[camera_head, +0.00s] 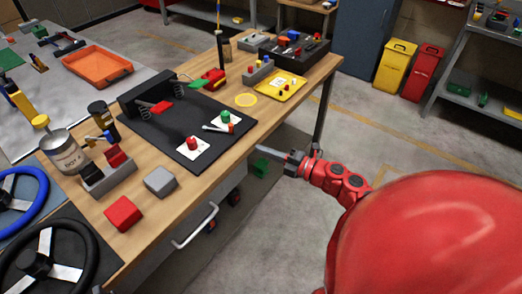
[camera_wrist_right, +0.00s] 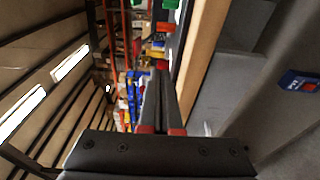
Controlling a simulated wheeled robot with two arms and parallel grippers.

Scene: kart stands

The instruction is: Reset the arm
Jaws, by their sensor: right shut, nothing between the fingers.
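My right arm, red with a dark gripper (camera_head: 272,154), reaches in from the right in the head view. The gripper is beside the wooden workbench (camera_head: 305,100), just off its right long edge, with its tips pointing left toward the bench. In the right wrist view, the two dark fingers (camera_wrist_right: 161,100) lie together, shut and empty. My left gripper is in neither view.
The bench holds a black mat (camera_head: 165,140) with red and green knobs, a yellow tray (camera_head: 280,84), a red block (camera_head: 123,213) and a grey block (camera_head: 160,181). A drawer handle (camera_head: 195,226) sticks out below. Open floor (camera_head: 400,135) lies right of the bench; yellow (camera_head: 394,67) and red (camera_head: 424,73) bins stand beyond.

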